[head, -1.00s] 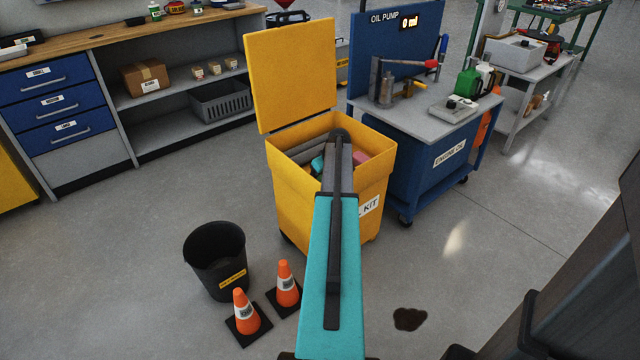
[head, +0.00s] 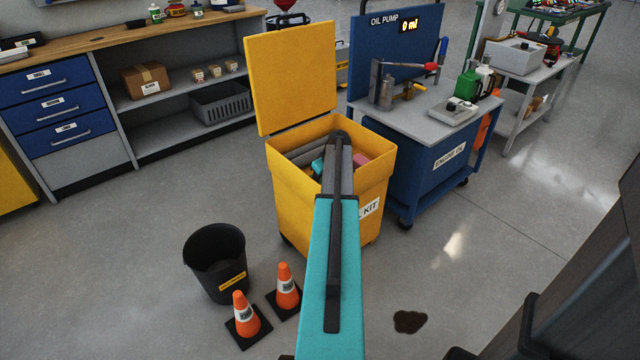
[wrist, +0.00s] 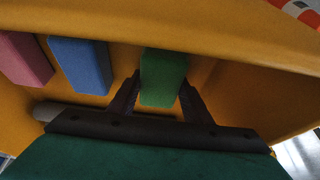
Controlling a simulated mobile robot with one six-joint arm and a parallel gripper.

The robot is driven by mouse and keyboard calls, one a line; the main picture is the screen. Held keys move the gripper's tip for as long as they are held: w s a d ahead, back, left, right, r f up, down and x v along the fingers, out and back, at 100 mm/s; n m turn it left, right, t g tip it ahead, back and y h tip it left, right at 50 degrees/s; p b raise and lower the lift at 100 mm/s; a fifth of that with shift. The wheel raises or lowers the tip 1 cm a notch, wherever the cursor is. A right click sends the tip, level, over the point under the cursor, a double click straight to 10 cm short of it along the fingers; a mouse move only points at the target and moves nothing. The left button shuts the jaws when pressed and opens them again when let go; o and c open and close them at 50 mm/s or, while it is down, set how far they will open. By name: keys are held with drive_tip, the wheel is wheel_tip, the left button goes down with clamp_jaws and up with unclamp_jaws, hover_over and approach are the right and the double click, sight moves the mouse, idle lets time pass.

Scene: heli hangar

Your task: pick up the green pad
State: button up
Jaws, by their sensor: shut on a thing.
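The green pad (wrist: 163,76) is a dark green block inside the yellow spill-kit bin (head: 302,196). In the wrist view it stands between the two fingers of my gripper (wrist: 160,98), which is shut on it. A blue pad (wrist: 81,65) and a pink pad (wrist: 24,58) lie to its left, apart from it. In the head view my arm reaches into the open bin and hides the gripper and the green pad. A pink pad (head: 360,160) shows beside the arm there.
The bin's yellow lid (head: 291,77) stands open at the back. A blue oil-pump cart (head: 425,165) stands close on the right. A black bucket (head: 215,262) and two orange cones (head: 287,287) stand on the floor at front left. A dark stain (head: 409,321) lies at front right.

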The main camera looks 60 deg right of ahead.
wheel_tip(320, 180, up, 10)
drive_tip(key=shift+f+p, duration=0.1)
drive_tip(key=shift+p, duration=0.55)
